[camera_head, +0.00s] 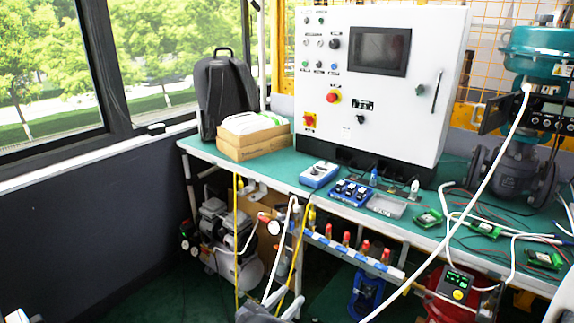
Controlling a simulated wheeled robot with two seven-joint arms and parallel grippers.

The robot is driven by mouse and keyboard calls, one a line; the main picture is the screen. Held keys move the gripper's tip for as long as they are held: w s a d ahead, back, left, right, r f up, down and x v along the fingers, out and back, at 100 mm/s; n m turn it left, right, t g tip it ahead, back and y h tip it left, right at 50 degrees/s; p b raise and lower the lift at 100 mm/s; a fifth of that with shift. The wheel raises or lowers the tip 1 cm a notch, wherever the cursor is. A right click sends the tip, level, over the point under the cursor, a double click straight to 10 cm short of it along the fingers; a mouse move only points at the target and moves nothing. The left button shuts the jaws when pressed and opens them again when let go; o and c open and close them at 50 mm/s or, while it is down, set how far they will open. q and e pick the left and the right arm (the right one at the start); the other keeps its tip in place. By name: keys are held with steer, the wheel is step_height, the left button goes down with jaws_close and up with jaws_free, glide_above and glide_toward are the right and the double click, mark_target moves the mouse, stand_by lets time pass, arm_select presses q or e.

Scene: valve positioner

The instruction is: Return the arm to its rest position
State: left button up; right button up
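A grey shape at the bottom edge, left of centre, looks like the top of my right gripper (264,313). The frame cuts off most of it, so I cannot see whether its fingers are apart or whether they hold anything. It shows in front of the lower part of the bench, apart from the things on the bench top. A smooth white part of my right arm (562,302) shows at the lower right corner. A small white piece with a blue spot at the lower left corner may be part of my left arm (17,316). My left gripper does not show.
The green workbench (285,183) carries a white control cabinet (375,110), a cardboard box (250,146), a blue meter (320,174) and circuit boards with loose wires. A teal valve actuator (545,50) stands at right. A compressor (225,240) sits below. Dark floor at left is clear.

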steer(key=s+d+f+m+g+y+b, duration=0.1)
steer(key=s+d+f+m+g+b, duration=0.15)
steer(key=d+m+g, duration=0.5)
steer(key=s+d+f+m+g+y+b, duration=0.15)
steer(key=s+d+m+g, duration=0.25)
steer(key=d, duration=0.6)
steer(key=s+d+f+m+y+b, duration=0.1)
steer(key=s+d+m+y+b, duration=0.1)
steer(key=s+m+y, duration=0.4)
steer(key=s+d+f+m+y+b, duration=0.1)
steer(key=s+d+m+y+b, duration=0.15)
steer(key=s+m+y, duration=0.4)
arm_select(q)
step_height(320, 180, down, 10)
steer(key=b, duration=0.2)
step_height(320, 180, up, 24)
steer(key=p, duration=2.4)
arm_select(e)
steer(key=s+r+m+t, duration=0.1)
steer(key=s+r+m, duration=0.1)
steer(key=r, duration=1)
steer(key=s+a+r+m+t, duration=0.1)
steer(key=r+m, duration=0.3)
steer(key=r, duration=0.8)
steer(key=shift+s+a+r+t, duration=0.15)
steer(key=shift+s+r+t, duration=0.2)
steer(key=shift+r, duration=0.05)
